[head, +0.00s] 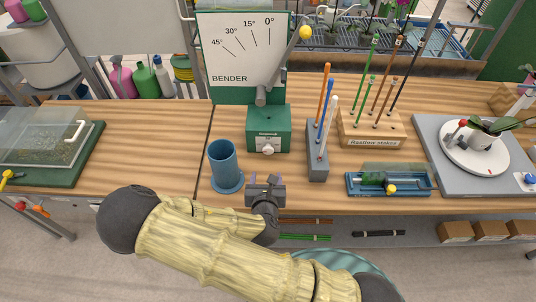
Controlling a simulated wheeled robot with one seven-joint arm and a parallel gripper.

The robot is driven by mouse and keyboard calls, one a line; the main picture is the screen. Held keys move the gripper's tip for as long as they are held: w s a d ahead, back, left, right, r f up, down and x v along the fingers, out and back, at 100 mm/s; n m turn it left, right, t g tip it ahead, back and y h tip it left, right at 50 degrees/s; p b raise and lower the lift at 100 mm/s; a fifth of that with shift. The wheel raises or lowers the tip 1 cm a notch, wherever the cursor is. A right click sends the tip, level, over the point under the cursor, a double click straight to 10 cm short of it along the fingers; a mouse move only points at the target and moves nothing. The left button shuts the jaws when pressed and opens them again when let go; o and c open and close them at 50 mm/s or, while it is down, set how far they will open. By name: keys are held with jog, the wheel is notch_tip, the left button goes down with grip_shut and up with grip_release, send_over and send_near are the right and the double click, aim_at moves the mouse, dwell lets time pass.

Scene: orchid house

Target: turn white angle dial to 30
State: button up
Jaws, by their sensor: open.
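The white angle dial (267,148) is a small knob on the front of the green bender box (270,120). Its setting is too small to read. Behind the box stands a white scale board (235,60) marked 45°, 30°, 15°, 0° and BENDER. A grey lever with a yellow ball (306,32) leans up to the right, its ball to the right of the 0° mark. My gripper (265,181) is open near the table's front edge, in front of and below the dial in the picture, apart from it. Nothing shows between its fingers.
A blue cup (223,165) stands left of my gripper. A grey rod holder (317,152) with coloured rods, a wooden stake block (372,128) and a blue-green fixture (388,181) stand to the right. A glass-lidded case (45,140) is far left. Wooden tabletop left of the cup is clear.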

aim_at(268, 150)
jog(key=b+x, duration=0.2)
jog(key=b, duration=0.1)
jog(key=b+x, duration=0.3)
jog(key=shift+s+d+f+b, duration=0.1)
jog(key=shift+f+b, duration=0.1)
jog(key=shift+b, duration=0.1)
jog(key=p+x, duration=0.1)
jog(key=x, duration=1)
jog(key=shift+w+p, duration=0.25)
jog(key=shift+p, duration=0.1)
jog(key=c, duration=1)
jog(key=shift+o, duration=0.2)
